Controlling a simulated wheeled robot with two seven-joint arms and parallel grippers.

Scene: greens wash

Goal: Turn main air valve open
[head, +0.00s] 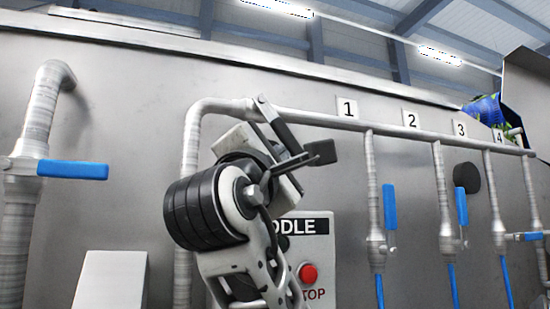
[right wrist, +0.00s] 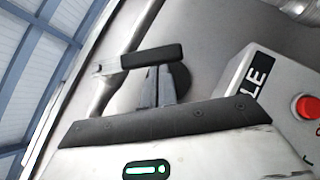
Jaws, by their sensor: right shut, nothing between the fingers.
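A valve with a blue lever (head: 72,169) sits on a vertical pipe at the far left of the head view. Its lever lies level, across the pipe. No label shows on it, so I cannot tell whether it is the main air valve. My right gripper (head: 321,152) is raised in front of the grey wall and the bent header pipe (head: 225,105), well to the right of that lever. My left gripper is out of view.
Branch valves with blue levers hang below number plates 1 (head: 347,108) to 4 at the right; levers 1 (head: 390,207) and 2 (head: 461,206) point along their pipes, lever 4 (head: 528,236) crosswise. A control box (head: 318,255) with a red button (head: 308,273) is behind my arm.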

